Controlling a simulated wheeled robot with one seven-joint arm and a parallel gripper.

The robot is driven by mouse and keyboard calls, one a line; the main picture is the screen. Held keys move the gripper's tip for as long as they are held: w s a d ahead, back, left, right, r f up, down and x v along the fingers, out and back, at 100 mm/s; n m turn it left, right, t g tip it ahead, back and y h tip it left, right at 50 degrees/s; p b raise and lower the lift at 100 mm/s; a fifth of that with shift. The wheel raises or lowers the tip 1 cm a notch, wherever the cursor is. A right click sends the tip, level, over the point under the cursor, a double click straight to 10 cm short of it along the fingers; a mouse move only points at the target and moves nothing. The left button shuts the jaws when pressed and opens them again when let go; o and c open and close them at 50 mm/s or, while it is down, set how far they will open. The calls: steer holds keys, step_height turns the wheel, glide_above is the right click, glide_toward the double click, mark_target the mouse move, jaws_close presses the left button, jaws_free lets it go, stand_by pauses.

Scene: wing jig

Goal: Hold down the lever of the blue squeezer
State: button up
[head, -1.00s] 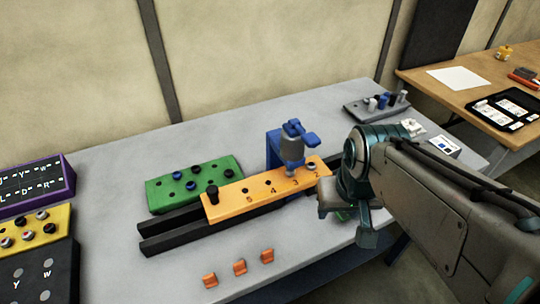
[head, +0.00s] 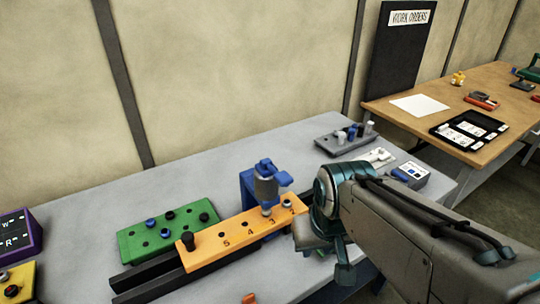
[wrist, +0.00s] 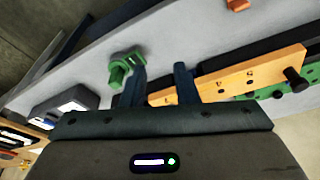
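The blue squeezer (head: 265,187) stands at the back edge of the orange numbered plate, with a blue bracket and a grey body. Its blue lever (head: 285,179) sticks out to the right near the top. My gripper is to the right of the squeezer in the head view, apart from it. In the wrist view, the two fingers of my gripper (wrist: 160,76) are spread with nothing between them. The squeezer is not visible in the wrist view.
The orange plate (head: 215,252) lies on dark rails, beside a green block (head: 160,246). A small green part (wrist: 121,68) lies near my left finger in the wrist view.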

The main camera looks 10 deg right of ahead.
steer(key=shift+w+r, duration=0.2)
steer(key=shift+r, duration=0.1)
jaws_close()
steer(key=w+a+r+n+g+p, duration=0.1)
steer(key=w+a+r+n+p, duration=0.1)
steer(key=w+r+n, duration=0.4)
steer(key=w+a+r+n+g+p, duration=0.2)
steer(key=w+r+n, duration=0.4)
steer(key=r+n, duration=1)
steer(key=shift+w+a+r+n, duration=0.2)
steer(key=shift+r+n, duration=0.1)
steer(key=shift+r, duration=0.65)
